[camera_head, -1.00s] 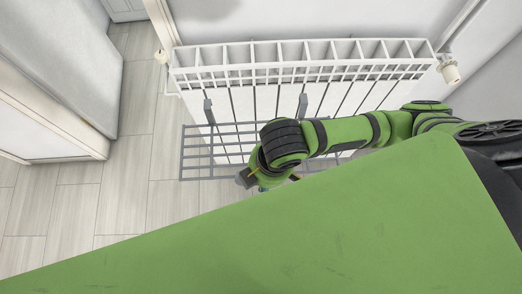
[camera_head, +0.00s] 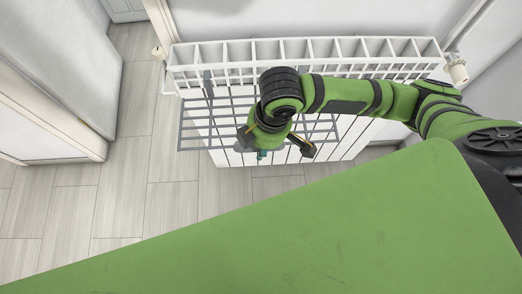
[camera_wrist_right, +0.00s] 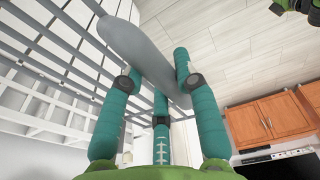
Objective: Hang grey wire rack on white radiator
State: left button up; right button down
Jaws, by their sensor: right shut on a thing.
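The white radiator (camera_head: 340,148) stands against the wall in the head view, with a row of open slots along its top. The grey wire rack (camera_head: 205,149) is held in front of it, its grid roughly level. Its left upright hook (camera_head: 208,84) overlaps the radiator's front top edge; I cannot tell whether it touches. The other hook is hidden behind my right arm. My right gripper (camera_head: 262,153) is shut on the rack's near side. In the right wrist view, teal fingers (camera_wrist_right: 157,80) close around a smooth grey part of the rack (camera_wrist_right: 135,45).
Valves sit at the radiator's left end (camera_head: 159,53) and right end (camera_head: 457,70). A white piece of furniture (camera_head: 60,70) stands at the left. The plank floor (camera_head: 135,180) between is clear. Wooden cabinets (camera_wrist_right: 262,118) show in the wrist view.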

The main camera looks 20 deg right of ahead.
jog(key=shift+w+d+b, duration=0.15)
jog(key=shift+w+b, duration=0.1)
jog(key=shift+w, duration=0.3)
jog(key=shift+w+d+b, duration=0.15)
jog(key=shift+w+b, duration=0.05)
jog(key=shift+w, duration=0.35)
jog(key=shift+w+d+f+b, duration=0.1)
jog(key=shift+w+d+b, duration=0.1)
jog(key=shift+w+b, duration=0.4)
jog(key=shift+w+d+b, duration=0.25)
jog(key=shift+w+b, duration=0.2)
jog(key=shift+w, duration=0.35)
jog(key=shift+w+d+f+b, duration=0.1)
jog(key=shift+w+d+b, duration=0.1)
jog(key=shift+w+b, duration=0.4)
jog(key=shift+f, duration=1.45)
jog(key=shift+f, duration=0.1)
jog(key=c, duration=0.9)
grip_release()
jog(key=shift+o, duration=0.2)
jog(key=shift+s, duration=0.1)
notch_tip(320, 180, up, 12)
jog(key=d, duration=0.1)
jog(key=shift+s+d, duration=0.25)
jog(key=shift+s, duration=0.1)
